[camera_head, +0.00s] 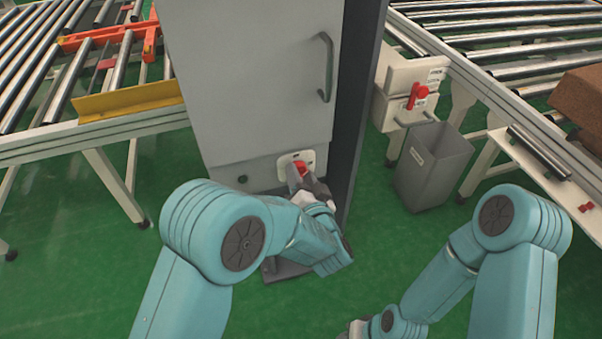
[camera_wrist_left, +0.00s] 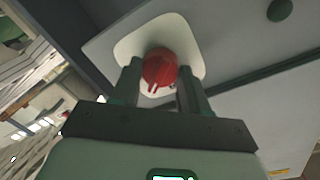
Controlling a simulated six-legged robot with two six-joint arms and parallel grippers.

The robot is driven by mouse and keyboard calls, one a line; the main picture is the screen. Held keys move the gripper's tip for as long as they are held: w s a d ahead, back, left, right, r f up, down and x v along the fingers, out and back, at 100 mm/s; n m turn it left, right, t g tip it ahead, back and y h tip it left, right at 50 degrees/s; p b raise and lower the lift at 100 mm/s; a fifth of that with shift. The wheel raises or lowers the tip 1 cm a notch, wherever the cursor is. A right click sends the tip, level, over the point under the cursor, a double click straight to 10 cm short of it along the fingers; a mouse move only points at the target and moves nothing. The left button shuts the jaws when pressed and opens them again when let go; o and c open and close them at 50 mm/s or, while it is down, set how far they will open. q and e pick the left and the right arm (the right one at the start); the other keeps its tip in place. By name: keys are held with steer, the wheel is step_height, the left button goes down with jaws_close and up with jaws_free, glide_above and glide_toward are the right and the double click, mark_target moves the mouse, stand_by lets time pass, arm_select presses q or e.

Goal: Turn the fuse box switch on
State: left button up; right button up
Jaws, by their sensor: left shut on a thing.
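The fuse box switch is a red rotary knob (camera_head: 300,168) on a pale plate (camera_head: 283,161) low on the front of the grey cabinet (camera_head: 250,80). In the left wrist view the red knob (camera_wrist_left: 160,70) sits on its rounded white plate (camera_wrist_left: 190,36). My left gripper (camera_head: 298,180) is at the knob, and in the left wrist view its two fingers (camera_wrist_left: 158,85) are on either side of it, shut on it. My right gripper (camera_head: 355,330) is at the bottom edge, mostly hidden by its arm and cut off, so its jaws cannot be made out.
Roller conveyors stand at the left (camera_head: 60,60) and right (camera_head: 500,40). A grey bin (camera_head: 432,165) and a white box with a red handle (camera_head: 417,95) stand right of the cabinet. A brown block (camera_head: 582,95) lies at the far right. Green floor is open at lower left.

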arm_select(q)
steer(key=m, duration=0.1)
steer(key=m+p, duration=0.2)
steer(key=m, duration=0.1)
steer(key=shift+w+r, duration=0.1)
steer(key=shift+r, duration=0.15)
steer(key=shift+m+y+p, duration=0.4)
steer(key=shift+m+p, duration=0.1)
steer(key=shift+m, duration=0.9)
steer(key=shift+f, duration=0.1)
steer(key=o, duration=1.1)
steer(key=shift+w, duration=0.1)
steer(key=shift+c, duration=0.2)
steer(key=shift+f, duration=0.1)
steer(key=shift+s+f, duration=0.1)
steer(key=shift+s, duration=0.1)
